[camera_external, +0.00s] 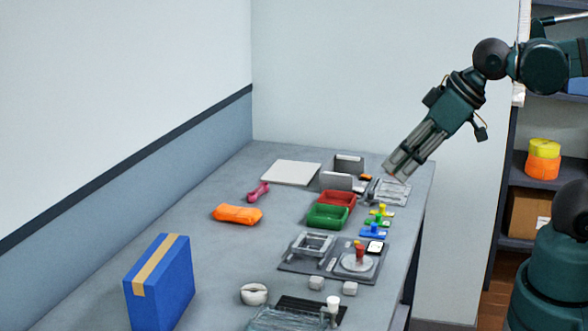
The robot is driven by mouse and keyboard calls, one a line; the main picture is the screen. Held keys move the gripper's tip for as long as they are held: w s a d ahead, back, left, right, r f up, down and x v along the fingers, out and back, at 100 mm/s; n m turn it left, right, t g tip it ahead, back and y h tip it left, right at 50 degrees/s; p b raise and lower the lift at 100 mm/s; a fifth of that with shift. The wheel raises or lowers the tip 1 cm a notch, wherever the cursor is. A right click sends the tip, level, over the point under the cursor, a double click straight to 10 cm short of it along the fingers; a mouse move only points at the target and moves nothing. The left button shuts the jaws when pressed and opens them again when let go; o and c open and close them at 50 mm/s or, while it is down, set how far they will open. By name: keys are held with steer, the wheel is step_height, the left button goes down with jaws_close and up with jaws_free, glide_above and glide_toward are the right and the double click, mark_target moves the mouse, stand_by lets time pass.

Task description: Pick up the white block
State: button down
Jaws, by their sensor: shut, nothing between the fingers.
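Two small whitish blocks lie on the grey table, a left one (317,283) and a right one (349,288), side by side near the front. I cannot tell which is the white block of the task. My gripper (395,173) is raised above the far right part of the table, pointing down and to the left. It is shut and empty, well away from both blocks. A rounded white item (254,294) with a dark opening sits to their left.
A grey tray with fixtures (290,265) lies just behind the blocks. A dark plate (298,306) and a white-topped post (333,305) stand in front. A blue box (160,285) is at left. Green (328,216) and red (337,199) bins stand farther back.

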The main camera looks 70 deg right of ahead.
stand_by(0.3)
steer(key=c, duration=2.2)
jaws_free()
steer(key=shift+o, duration=0.2)
steer(key=shift+w, duration=0.1)
steer(key=shift+w+a+f+n+g+h+p, duration=0.3)
steer(key=shift+w+a+f+n+g, duration=0.95)
steer(key=shift+f+n, duration=1.8)
steer(key=shift+w+a+f+n+g+h+p, duration=0.25)
steer(key=shift+w+a+f+n+g, duration=1.05)
steer(key=shift+f+n, duration=1.8)
steer(key=shift+w+a+f+n+g+h+p, duration=0.15)
steer(key=shift+w+a+f+n+g+p, duration=0.3)
steer(key=shift+w+a+f+n+g, duration=1.7)
steer(key=d+f+t, duration=0.1)
steer(key=s+d+f+n+t, duration=0.1)
steer(key=shift+s+d+f, duration=0.15)
steer(key=shift+d+f, duration=0.05)
steer(key=shift+d, duration=0.2)
